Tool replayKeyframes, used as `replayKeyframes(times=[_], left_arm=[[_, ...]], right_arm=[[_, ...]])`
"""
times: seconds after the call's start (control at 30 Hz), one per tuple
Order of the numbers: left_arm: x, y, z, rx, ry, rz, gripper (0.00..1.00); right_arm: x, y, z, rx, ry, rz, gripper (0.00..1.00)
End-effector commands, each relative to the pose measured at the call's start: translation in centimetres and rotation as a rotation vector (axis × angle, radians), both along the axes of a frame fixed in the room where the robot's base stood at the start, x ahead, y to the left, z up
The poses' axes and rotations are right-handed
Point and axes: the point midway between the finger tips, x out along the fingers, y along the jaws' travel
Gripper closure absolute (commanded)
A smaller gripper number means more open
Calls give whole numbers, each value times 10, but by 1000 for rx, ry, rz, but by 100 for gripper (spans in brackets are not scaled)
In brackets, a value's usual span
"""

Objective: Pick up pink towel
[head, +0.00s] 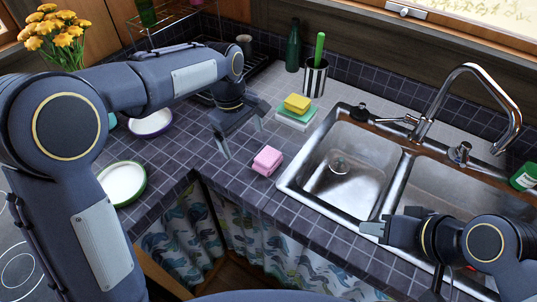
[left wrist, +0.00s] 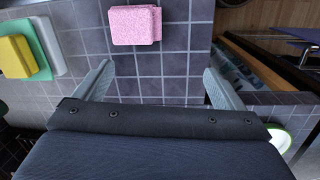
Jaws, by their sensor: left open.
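The pink towel (head: 267,160) is a small folded block lying on the dark tiled counter, left of the sink. It also shows at the top of the left wrist view (left wrist: 135,25). My left gripper (head: 243,140) is open and empty, just left of and above the towel. In the left wrist view its two fingers (left wrist: 158,82) are spread over bare tiles, and the towel lies beyond the fingertips, not between them. My right gripper (head: 372,230) is over the front edge of the sink, far from the towel; its finger opening is not clear.
A double steel sink (head: 340,165) with a tap (head: 475,75) fills the right. Yellow, green and white items (head: 297,108) are stacked behind the towel, near a striped cup (head: 315,78). A green-rimmed plate (head: 122,183) and a bowl (head: 150,123) stand left. The counter's front edge is close.

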Motion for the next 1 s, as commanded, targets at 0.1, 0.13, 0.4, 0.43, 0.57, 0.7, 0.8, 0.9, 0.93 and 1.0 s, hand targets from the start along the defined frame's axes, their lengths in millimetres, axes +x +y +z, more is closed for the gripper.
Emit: replayKeyframes(times=[0.1,0.13,0.4,0.43,0.57,0.7,0.8,0.9,0.93,1.0], left_arm=[[16,-35,-16,72,22,58,9],[18,-41,-19,84,24,70,9],[24,-61,-43,128,32,117,9],[24,-60,-46,128,32,117,9],[24,-60,-60,126,32,116,9],[22,-62,-79,128,33,115,9],[22,-63,-95,127,32,116,9],[22,-63,-105,125,31,116,9],[22,-63,-106,124,31,116,9],[22,-63,-108,123,29,117,9]], right_arm=[[0,0,6,0,0,0,64],[0,0,7,0,0,0,64],[0,0,10,0,0,0,64],[0,0,11,0,0,0,64],[0,0,14,0,0,0,64],[0,0,22,0,0,0,64],[0,0,25,0,0,0,64],[0,0,26,0,0,0,64],[0,0,26,0,0,0,64],[0,0,26,0,0,0,64]])
